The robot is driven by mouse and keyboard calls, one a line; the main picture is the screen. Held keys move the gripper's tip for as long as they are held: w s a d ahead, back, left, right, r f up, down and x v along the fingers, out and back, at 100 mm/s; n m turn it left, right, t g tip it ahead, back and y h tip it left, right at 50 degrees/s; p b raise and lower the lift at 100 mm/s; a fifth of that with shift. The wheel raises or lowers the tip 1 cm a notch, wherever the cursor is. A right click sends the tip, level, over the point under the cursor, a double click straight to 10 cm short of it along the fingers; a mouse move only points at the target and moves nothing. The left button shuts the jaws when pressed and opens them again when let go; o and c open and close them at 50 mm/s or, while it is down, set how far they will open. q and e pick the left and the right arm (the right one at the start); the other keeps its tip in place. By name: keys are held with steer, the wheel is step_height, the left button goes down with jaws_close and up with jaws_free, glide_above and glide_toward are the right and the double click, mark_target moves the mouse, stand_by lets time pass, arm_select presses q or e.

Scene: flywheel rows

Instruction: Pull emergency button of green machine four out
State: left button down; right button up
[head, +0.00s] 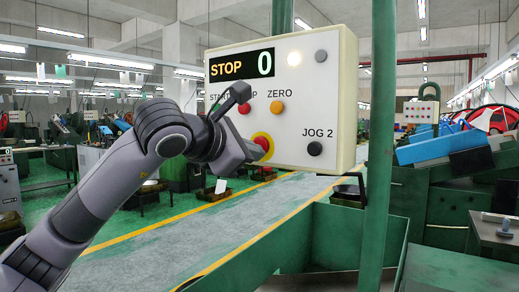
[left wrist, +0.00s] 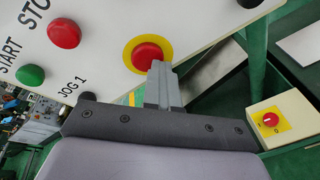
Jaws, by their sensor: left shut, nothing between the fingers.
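The white control box (head: 285,125) has a display reading STOP 0 and several buttons. Its red emergency button (head: 263,141) sits on a yellow disc low on the panel, and my left gripper (head: 256,151) is right at it, partly covering it. In the left wrist view the emergency button (left wrist: 147,54) shows with its yellow ring (left wrist: 131,45). My left gripper's fingers (left wrist: 158,68) are shut together with nothing between them, their tips at the button's lower edge. I cannot tell whether they touch it. My right gripper is in neither view.
A black JOG 2 button (head: 315,149) is right of the emergency button. A green post (head: 379,140) stands beside the box. A second, smaller box with a red knob (left wrist: 270,119) is at lower right in the left wrist view. Green machine beds (head: 300,240) lie below.

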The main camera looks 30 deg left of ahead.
arm_select(q)
steer(key=shift+s+a+r, duration=0.15)
steer(key=shift+s+r, duration=0.1)
steer(key=shift+s+a+r, duration=0.1)
steer(key=shift+s+a, duration=0.05)
steer(key=c, duration=1.8)
jaws_free()
steer(key=o, duration=1)
steer(key=shift+o, duration=0.2)
steer(key=shift+s, duration=0.1)
steer(key=s+b, duration=0.1)
steer(key=s, duration=0.2)
steer(key=s+b, duration=0.1)
steer(key=s, duration=0.1)
steer(key=shift+s+a, duration=0.2)
steer(key=shift+s, duration=0.2)
